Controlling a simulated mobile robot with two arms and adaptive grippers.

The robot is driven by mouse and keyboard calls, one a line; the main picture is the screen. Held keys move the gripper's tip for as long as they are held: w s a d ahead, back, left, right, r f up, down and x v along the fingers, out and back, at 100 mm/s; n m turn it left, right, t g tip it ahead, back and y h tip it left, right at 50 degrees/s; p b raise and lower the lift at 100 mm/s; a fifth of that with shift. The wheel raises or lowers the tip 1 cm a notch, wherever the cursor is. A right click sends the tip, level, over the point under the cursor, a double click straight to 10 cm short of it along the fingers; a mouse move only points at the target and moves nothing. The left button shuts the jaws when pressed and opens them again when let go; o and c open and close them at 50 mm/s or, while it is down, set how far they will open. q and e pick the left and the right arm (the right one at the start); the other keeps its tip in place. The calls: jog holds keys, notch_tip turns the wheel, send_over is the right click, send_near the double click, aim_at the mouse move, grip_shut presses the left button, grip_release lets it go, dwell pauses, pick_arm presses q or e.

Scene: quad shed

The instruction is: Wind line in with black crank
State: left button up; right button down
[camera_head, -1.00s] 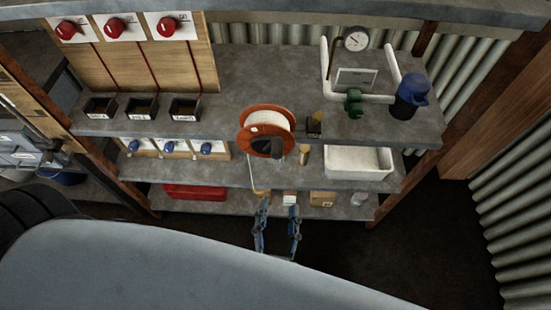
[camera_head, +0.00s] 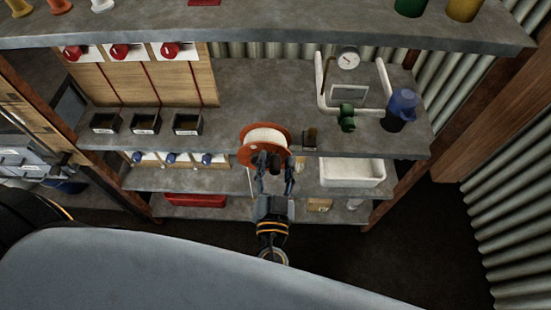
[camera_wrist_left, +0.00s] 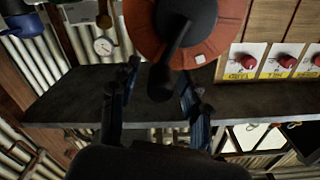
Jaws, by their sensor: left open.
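The orange reel (camera_head: 247,154) wound with white line (camera_head: 266,136) stands at the front edge of the upper shelf. Its black crank (camera_wrist_left: 174,48) shows in the wrist view, with the arm running from the dark hub to a rounded knob (camera_wrist_left: 161,86). My left gripper (camera_head: 275,170) is in front of the reel, and its fingers are open. In the wrist view the knob appears between the two fingers (camera_wrist_left: 158,78), with gaps on both sides. The fingers partly hide the crank in the head view. My right gripper is out of view.
A small dark box (camera_head: 310,137) stands right of the reel. White pipework with a gauge (camera_head: 347,58) and green valve (camera_head: 346,118), and a blue-topped container (camera_head: 402,104), are farther right. Black bins (camera_head: 145,123) stand left. A white basin (camera_head: 352,171) is below.

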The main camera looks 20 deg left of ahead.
pick_arm(q)
jog(key=shift+w, duration=0.1)
grip_shut()
dwell(0.3)
jog(key=shift+w, duration=0.1)
